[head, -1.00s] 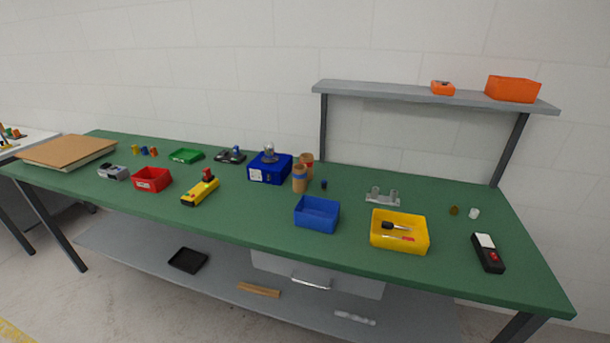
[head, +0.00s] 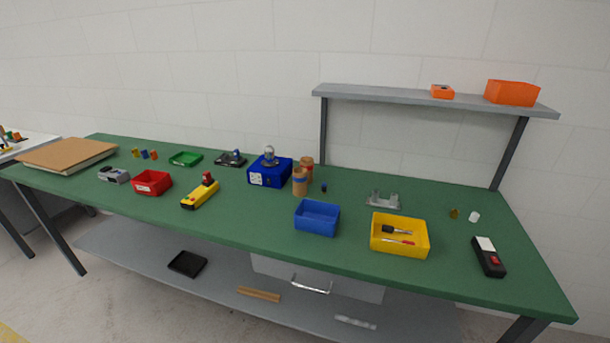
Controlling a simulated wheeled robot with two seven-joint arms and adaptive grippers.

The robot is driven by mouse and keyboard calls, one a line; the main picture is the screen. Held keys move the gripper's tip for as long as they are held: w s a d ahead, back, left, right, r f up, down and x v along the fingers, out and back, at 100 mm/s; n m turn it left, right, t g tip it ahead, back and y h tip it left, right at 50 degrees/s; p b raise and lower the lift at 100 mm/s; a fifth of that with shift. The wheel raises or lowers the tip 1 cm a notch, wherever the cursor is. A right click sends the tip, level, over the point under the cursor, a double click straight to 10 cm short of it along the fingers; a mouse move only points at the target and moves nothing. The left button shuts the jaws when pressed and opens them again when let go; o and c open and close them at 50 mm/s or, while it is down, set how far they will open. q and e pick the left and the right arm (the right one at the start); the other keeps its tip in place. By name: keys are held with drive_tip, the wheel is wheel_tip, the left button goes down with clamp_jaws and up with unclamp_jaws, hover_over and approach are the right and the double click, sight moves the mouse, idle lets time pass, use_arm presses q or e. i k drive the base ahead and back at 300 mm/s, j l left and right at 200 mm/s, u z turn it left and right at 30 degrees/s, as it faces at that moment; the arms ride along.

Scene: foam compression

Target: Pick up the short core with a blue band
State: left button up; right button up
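Two brown cylinders like cardboard cores stand upright close together near the middle of the green table. The front core (head: 300,187) shows what looks like a bluish band near its upper part. The rear core (head: 308,163) stands just behind and to the right, partly hidden by the front one, with a more orange tint near its top. The difference in their heights is hard to tell. Neither of my grippers is in view.
A blue box device (head: 258,179) stands close left of the cores. A small dark blue piece (head: 324,188) lies to their right, and a blue bin (head: 317,221) sits in front. A yellow bin (head: 377,240) holds tools. A grey shelf (head: 400,96) rises behind on the right.

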sight(300, 182)
drive_tip(key=i+j+z, duration=0.15)
drive_tip(key=j, duration=0.25)
drive_tip(key=i+j+z, duration=0.1)
drive_tip(key=j, duration=0.25)
drive_tip(key=i+j+z, duration=0.15)
drive_tip(key=j, duration=0.3)
